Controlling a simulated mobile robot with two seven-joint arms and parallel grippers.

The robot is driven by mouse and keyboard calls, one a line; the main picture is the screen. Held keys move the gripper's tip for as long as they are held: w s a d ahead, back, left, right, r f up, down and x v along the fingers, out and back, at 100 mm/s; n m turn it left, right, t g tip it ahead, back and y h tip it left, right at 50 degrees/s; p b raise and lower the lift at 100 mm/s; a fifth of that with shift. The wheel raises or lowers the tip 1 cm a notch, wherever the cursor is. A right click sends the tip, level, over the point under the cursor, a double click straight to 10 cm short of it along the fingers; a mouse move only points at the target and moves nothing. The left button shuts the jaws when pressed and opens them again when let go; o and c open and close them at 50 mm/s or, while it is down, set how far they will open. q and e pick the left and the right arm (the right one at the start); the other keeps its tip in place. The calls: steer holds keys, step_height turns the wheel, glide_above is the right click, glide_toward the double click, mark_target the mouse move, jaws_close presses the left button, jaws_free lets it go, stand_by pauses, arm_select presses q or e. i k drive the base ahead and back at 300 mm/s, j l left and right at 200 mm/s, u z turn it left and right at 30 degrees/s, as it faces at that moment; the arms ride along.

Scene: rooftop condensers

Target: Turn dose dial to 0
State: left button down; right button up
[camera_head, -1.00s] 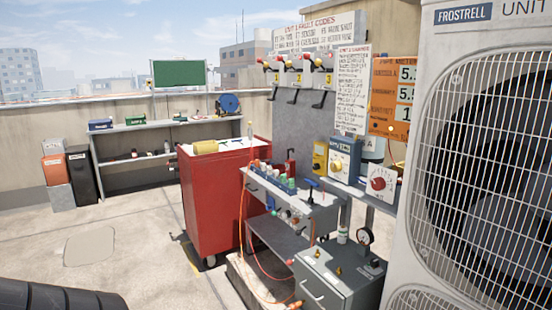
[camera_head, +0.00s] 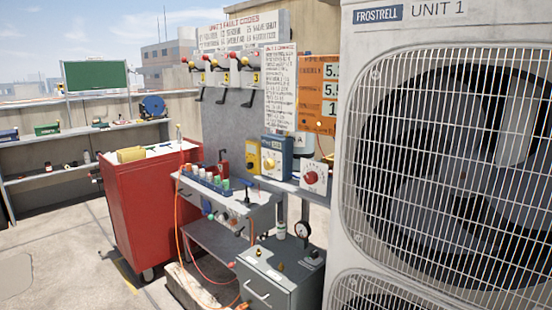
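A white plate with a round red knob (camera_head: 311,177) and markings around it stands at the right end of a grey shelf, beside the large condenser. Left of it stands a blue box with a white face and a yellow knob (camera_head: 269,165). A smaller yellow box (camera_head: 253,157) with a dark round part is beside the blue box. The markings are too small to read, and I cannot tell which knob is the dose dial or where it points. Neither of my grippers is in view.
The condenser marked UNIT 1 (camera_head: 398,80) fills the right side. A red cabinet (camera_head: 150,215), a grey bench with coloured bottles (camera_head: 222,184) and a grey box with a gauge (camera_head: 275,275) stand in front. An orange hose hangs there. Floor at the lower left is clear.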

mark_target(268, 164)
steer(key=i+j+z, duration=0.1)
steer(key=i+j, duration=0.2)
steer(key=i+j+z, duration=0.1)
steer(key=i+j, duration=0.15)
steer(key=i+j+z, duration=0.1)
steer(key=i+j, duration=0.15)
steer(key=j, duration=0.2)
steer(key=i+j+z, duration=0.25)
steer(key=i+j, duration=0.2)
steer(key=j, duration=0.35)
steer(key=i+j+z, duration=0.1)
steer(key=j, duration=0.3)
steer(key=i+j+z, duration=0.1)
steer(key=i+j, duration=0.2)
steer(key=j, duration=0.15)
steer(key=i+j+z, duration=0.1)
steer(key=j, duration=0.35)
steer(key=i, duration=0.05)
